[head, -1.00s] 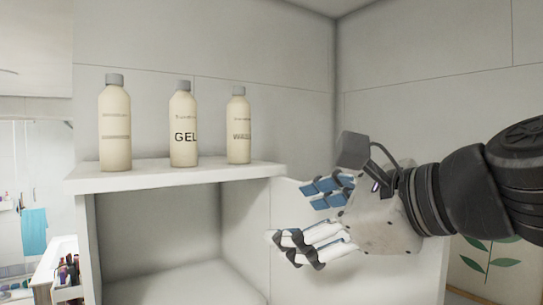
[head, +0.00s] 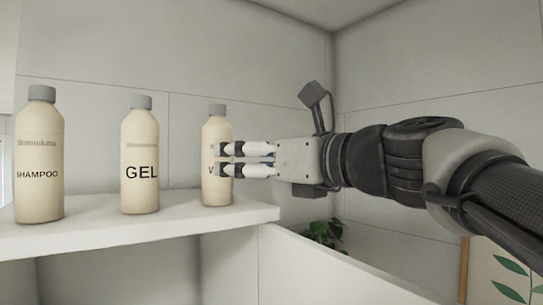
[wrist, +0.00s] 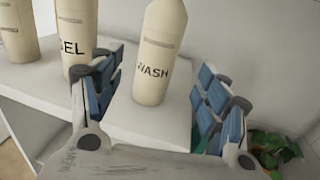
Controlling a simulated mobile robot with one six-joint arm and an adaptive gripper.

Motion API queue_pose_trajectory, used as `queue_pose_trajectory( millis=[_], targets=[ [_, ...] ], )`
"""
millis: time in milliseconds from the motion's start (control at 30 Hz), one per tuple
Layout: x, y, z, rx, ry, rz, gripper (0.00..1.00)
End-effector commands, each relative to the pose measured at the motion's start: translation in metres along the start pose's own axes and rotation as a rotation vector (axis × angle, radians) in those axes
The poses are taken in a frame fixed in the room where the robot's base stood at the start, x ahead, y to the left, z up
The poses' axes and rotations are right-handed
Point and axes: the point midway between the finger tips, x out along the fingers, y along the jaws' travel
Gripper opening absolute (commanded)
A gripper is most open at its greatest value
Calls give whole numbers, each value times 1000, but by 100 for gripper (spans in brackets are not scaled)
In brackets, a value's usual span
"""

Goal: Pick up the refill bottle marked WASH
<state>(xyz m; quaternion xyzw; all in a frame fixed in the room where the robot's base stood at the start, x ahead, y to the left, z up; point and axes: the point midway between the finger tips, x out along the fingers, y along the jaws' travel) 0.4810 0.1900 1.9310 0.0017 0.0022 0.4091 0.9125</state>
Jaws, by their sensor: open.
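The WASH bottle (head: 216,188) is cream with a grey cap and stands upright at the right end of the white shelf. My gripper's fingers cover part of its label in the head view. In the wrist view the WASH bottle (wrist: 157,55) shows its full label, ahead of and between the spread fingers. My gripper (head: 228,160) reaches in from the right; in the wrist view the gripper (wrist: 158,85) is open with nothing held. I cannot tell whether any finger touches the bottle.
The GEL bottle (head: 140,165) stands left of the WASH bottle, close to the left fingers in the wrist view. The SHAMPOO bottle (head: 40,160) stands further left. The shelf (head: 110,228) ends just right of WASH. A plant (head: 322,232) is below at right.

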Motion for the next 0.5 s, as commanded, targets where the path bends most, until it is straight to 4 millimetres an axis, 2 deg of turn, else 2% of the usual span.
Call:
queue_pose_trajectory(
  millis=[100, 367, 500],
  targets=[
    [22, 1, 2, -2, 0, 3, 69],
    [42, 1, 2, -3, 0, 1, 69],
    [62, 1, 3, -1, 1, 3, 69]
  ],
)
